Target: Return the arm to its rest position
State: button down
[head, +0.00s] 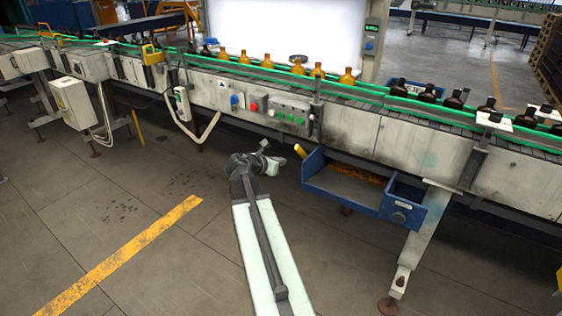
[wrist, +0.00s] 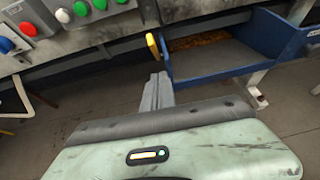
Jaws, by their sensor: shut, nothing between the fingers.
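My gripper (head: 273,158) is at the end of my outstretched arm, low in front of the conveyor in the head view. Its fingers (wrist: 157,90) show in the wrist view, shut together with nothing between them. They point toward the yellow handle at the left end of a blue tray, and appear apart from it. My arm reaches forward from the bottom middle of the head view. Amber bottles (head: 298,67) stand on the conveyor, beyond and above my gripper.
The blue tray (head: 314,165) hangs under the conveyor (head: 350,132), right of my gripper. Its yellow handle (wrist: 152,45) sticks out. Control buttons (head: 290,118) are on the conveyor's front. Dark bottles (head: 453,99) stand farther right. The floor with a yellow line (head: 120,258) is clear at left.

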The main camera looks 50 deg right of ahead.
jog(key=w+a+f+t+y, duration=0.1)
jog(key=w+a, duration=0.3)
jog(key=a, duration=0.4)
jog(key=w+a+f+n+t+y, duration=0.15)
jog(key=w+a, duration=0.25)
jog(key=a, duration=0.4)
jog(key=w+a+f+t+y, duration=0.1)
jog(key=w+a+f, duration=0.1)
jog(key=w+a, duration=0.35)
jog(key=s+a+f+m+g+y, duration=0.2)
jog(key=s+a+f+m+y, duration=0.15)
jog(key=a+m, duration=0.55)
jog(key=s+a+f+m+g+y, duration=0.1)
jog(key=s+a+f+m+y, duration=0.3)
jog(key=a, duration=0.8)
jog(key=s+a+f+m+g+y, duration=0.1)
jog(key=s+a+m+g+y, duration=0.1)
jog(key=s+a+m, duration=0.7)
jog(key=w+a+r+n+p, duration=0.1)
jog(key=w+r+p, duration=0.2)
jog(key=r+p, duration=1)
jog(key=shift+w+a+r+p, duration=0.2)
jog(key=shift+r+p, duration=0.15)
jog(key=shift+p, duration=0.2)
